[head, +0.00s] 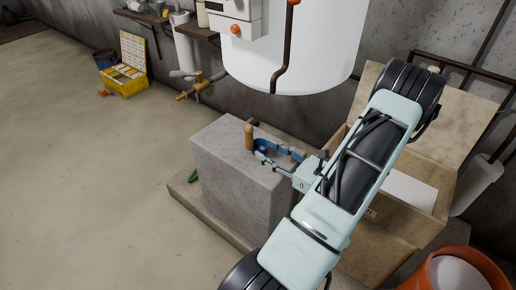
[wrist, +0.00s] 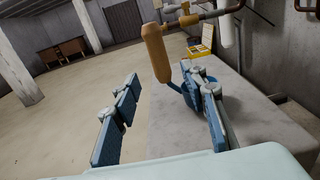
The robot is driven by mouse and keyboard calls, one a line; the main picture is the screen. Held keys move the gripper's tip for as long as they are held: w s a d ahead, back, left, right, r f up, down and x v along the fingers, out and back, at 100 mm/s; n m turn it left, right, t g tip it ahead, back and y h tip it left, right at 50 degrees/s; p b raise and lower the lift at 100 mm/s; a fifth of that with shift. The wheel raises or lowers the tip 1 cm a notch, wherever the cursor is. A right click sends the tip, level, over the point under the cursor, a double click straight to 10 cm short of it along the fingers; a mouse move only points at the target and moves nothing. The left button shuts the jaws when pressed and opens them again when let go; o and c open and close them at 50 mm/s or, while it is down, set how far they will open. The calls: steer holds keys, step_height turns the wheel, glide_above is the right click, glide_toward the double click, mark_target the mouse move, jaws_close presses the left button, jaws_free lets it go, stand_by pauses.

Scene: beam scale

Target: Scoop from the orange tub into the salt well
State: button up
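A scoop with an upright tan handle (head: 249,136) and a blue lower part (head: 262,144) is at the top of the grey concrete block. In the wrist view its handle (wrist: 155,52) stands ahead of the fingertips, and its blue part (wrist: 182,92) is close beside the right finger. My gripper (head: 267,152) is open, its fingers spread wide above the block; I cannot tell whether the right finger touches the scoop. The orange tub (head: 426,273), with white contents, is at the lower right. No salt well is clearly identifiable; an open tan box (head: 390,238) holds something white.
The concrete block (head: 237,185) stands on a low plinth. A large white tank (head: 310,45) hangs over it at the back. A brass tap (head: 190,92) juts out left of the tank. A yellow case (head: 126,82) lies far left. Open floor is at left.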

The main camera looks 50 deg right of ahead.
mark_target(252, 143)
steer(key=w, duration=0.2)
steer(key=w+b, duration=0.1)
steer(key=w, duration=0.5)
steer(key=shift+w+a+f+b, duration=0.15)
steer(key=shift+w+a+b, duration=0.1)
steer(key=shift+a+b, duration=0.05)
jaws_close()
